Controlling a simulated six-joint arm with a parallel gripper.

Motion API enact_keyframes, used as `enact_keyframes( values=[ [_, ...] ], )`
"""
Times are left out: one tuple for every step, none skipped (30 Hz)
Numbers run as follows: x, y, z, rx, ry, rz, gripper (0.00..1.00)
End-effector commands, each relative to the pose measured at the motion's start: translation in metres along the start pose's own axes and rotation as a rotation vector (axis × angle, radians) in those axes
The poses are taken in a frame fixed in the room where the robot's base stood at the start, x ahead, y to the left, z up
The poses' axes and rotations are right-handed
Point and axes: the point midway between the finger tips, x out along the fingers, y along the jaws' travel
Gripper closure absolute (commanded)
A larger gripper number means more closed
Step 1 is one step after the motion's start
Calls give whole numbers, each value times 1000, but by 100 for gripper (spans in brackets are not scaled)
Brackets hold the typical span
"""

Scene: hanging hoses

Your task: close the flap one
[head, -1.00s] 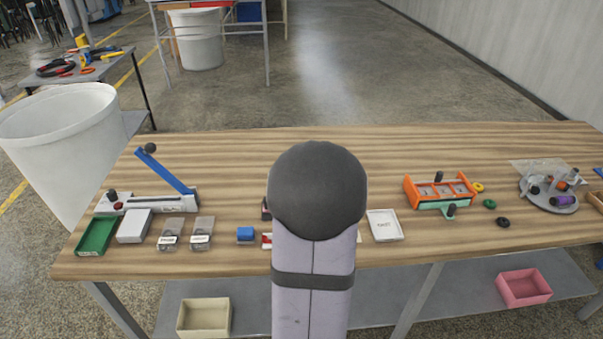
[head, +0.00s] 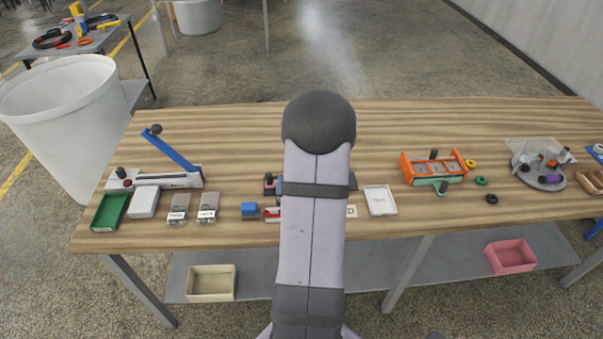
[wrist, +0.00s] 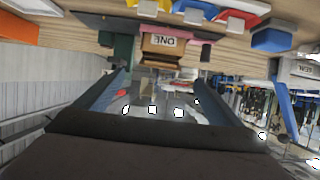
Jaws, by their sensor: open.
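In the wrist view a small brown piece with a white label reading ONE (wrist: 163,41), shown upside down, sits at the top centre. A brown flap-like panel is around the label; I cannot tell how far open it stands. My gripper (wrist: 160,80) is open and empty, its two dark fingers spread below the labelled piece and apart from it. In the head view my arm covers the middle of the table, and my gripper is hidden there. Parts of a dark fixture (head: 270,185) show beside the arm, with a small pale card (head: 351,211) to its right.
The back of the table is mostly clear.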

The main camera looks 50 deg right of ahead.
Motion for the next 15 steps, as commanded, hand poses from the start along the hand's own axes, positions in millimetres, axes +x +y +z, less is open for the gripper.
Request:
enact_keyframes(
  values=[
    [5, 0, 1, 0, 2, -1, 11],
    [7, 0, 2, 0, 2, -1, 11],
    [12, 0, 2, -1, 2, -1, 11],
    [15, 0, 2, -1, 3, -1, 11],
    [19, -1, 3, -1, 2, -2, 11],
    [25, -1, 3, -1, 3, -2, 11],
    [26, -1, 0, -1, -1, -2, 11],
    [30, -1, -1, 0, -1, -2, 11],
    [35, -1, 0, 0, -2, -2, 11],
    [38, -1, -1, 0, -2, -1, 11],
    [42, 0, 0, 0, -2, -1, 11],
    [46, 0, 0, 0, -2, -1, 11],
    [50, 0, 0, 1, -2, 0, 11],
    [53, 0, 0, 1, -3, 0, 11],
    [56, 0, 0, 1, -3, 0, 11]
  ],
)
